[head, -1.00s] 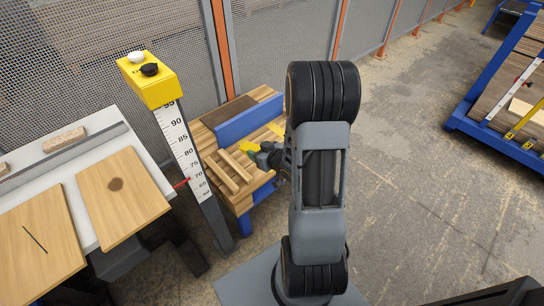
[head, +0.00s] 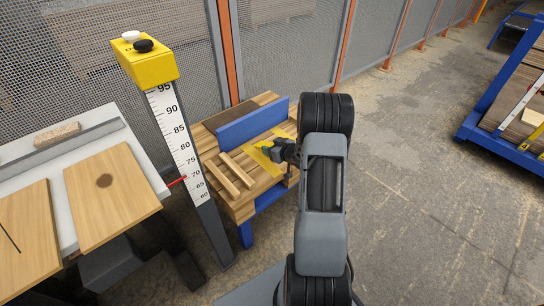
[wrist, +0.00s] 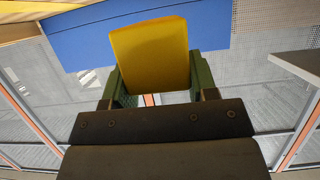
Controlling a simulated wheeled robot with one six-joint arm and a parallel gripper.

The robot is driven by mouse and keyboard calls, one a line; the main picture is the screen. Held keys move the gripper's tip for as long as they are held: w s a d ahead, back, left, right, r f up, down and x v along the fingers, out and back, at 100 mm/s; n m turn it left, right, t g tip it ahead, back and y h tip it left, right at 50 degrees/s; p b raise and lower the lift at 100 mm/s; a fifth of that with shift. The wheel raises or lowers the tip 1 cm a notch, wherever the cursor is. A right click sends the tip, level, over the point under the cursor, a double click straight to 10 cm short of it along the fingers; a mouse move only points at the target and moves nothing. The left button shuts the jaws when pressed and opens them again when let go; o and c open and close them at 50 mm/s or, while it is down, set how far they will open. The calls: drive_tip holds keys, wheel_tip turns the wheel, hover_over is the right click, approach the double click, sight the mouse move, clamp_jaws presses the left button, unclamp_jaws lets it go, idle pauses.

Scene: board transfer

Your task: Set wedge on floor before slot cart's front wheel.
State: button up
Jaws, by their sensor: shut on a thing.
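A yellow wedge (wrist: 150,52) is clamped between the two green fingers of my gripper (wrist: 158,80) in the wrist view. In the head view my gripper (head: 274,150) is over the right part of a wooden workbench, with yellow of the wedge (head: 258,158) showing beside it. I cannot tell whether the wedge still touches the bench top. A blue cart (head: 487,143) with boards and yellow strips stands on the floor at the far right, cut by the picture edge. I see no wheel on it, and cannot tell whether it is the slot cart.
The workbench (head: 215,150) carries two wood strips (head: 236,173) and a blue upright fence (head: 255,122). A yellow-topped measuring post (head: 148,68) stands left of it, near a white table with wooden panels (head: 112,195). Concrete floor (head: 420,170) is open between bench and cart.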

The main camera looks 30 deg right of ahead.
drive_tip(key=shift+w+d+f, duration=0.2)
drive_tip(key=shift+w+f, duration=0.1)
drive_tip(key=shift+f, duration=0.2)
drive_tip(key=f+b, duration=0.1)
drive_tip(key=f, duration=0.1)
drive_tip(key=f+b, duration=0.1)
drive_tip(key=shift+w+d+f+b, duration=0.15)
drive_tip(key=shift+w+f+b, duration=0.05)
drive_tip(key=shift+f+b, duration=0.15)
drive_tip(key=shift+r, duration=0.1)
drive_tip(key=o, duration=1)
